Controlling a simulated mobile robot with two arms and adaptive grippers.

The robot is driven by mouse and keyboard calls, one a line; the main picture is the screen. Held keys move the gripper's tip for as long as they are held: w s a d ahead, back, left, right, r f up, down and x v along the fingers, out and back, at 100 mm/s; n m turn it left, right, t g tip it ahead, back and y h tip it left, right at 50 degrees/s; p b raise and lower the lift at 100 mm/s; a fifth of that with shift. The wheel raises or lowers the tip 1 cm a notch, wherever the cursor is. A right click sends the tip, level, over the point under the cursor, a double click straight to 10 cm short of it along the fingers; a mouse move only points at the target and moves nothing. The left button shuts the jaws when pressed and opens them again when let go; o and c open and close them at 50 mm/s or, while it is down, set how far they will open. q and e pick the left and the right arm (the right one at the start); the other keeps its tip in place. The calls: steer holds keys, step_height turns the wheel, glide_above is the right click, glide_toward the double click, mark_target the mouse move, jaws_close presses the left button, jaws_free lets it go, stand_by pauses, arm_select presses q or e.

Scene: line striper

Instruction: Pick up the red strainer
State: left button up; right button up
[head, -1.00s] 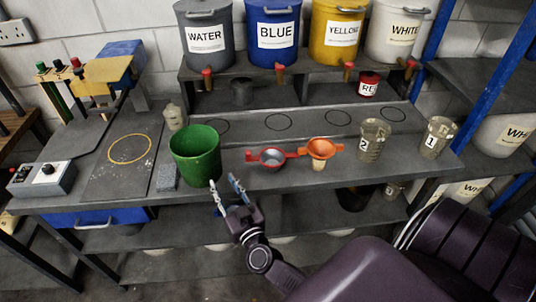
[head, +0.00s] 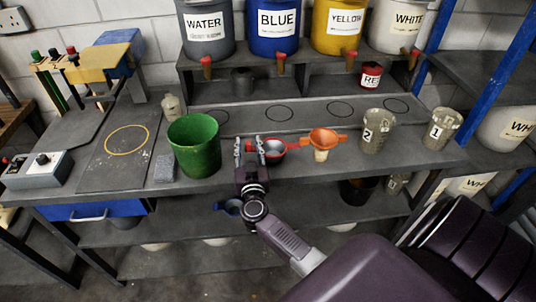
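The red strainer (head: 273,151) sits on the bench front shelf, right of the green bucket. It has a grey bowl and a red rim. My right gripper (head: 250,148) is at its left side, its two fingers apart. The strainer's red left handle shows between the fingers, and the right finger partly covers the strainer's left edge. I cannot tell whether either finger touches it. My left gripper is not in view.
An orange strainer (head: 322,141) stands close on the right. The green bucket (head: 194,145) is close on the left. Cups marked 2 (head: 377,133) and 1 (head: 440,130) stand further right. Paint containers line the raised back shelf.

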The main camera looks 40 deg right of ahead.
steer(key=shift+r, duration=0.1)
steer(key=shift+c, duration=0.6)
jaws_close()
